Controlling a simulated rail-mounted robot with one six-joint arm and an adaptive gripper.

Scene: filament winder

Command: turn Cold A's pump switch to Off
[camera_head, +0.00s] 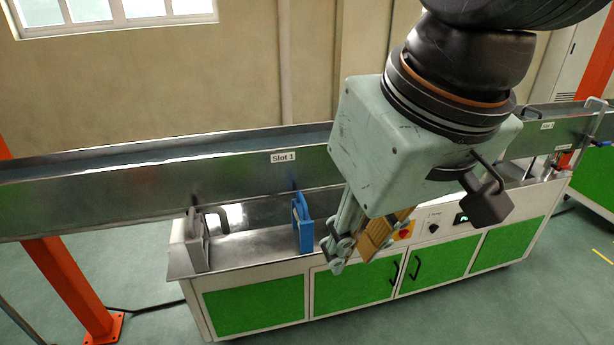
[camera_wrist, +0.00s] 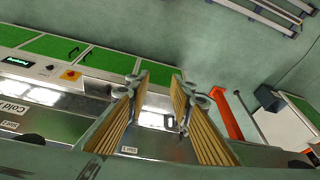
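The green-doored cabinet under the trough carries a control panel. On it, a small black knob (camera_head: 433,228) with a tiny label above stands between a red-and-yellow button (camera_head: 404,231) and a lit green display (camera_head: 461,218). The wrist view shows the knob (camera_wrist: 50,67), button (camera_wrist: 71,75) and display (camera_wrist: 15,62) at upper left; a label reading "Cold A" (camera_wrist: 14,106) lies nearby. The knob's setting is too small to read. My gripper (camera_head: 354,258) is open and empty, left of the panel in the head view. Its two ribbed fingers (camera_wrist: 157,90) stand apart in the wrist view.
A long metal trough (camera_head: 130,190) labelled Slot 1 (camera_head: 284,157) runs above the cabinet. A blue bracket (camera_head: 302,222) and a grey bracket (camera_head: 190,240) stand on the cabinet top. Black door handles (camera_head: 415,268) stick out below the panel. The green floor in front is clear.

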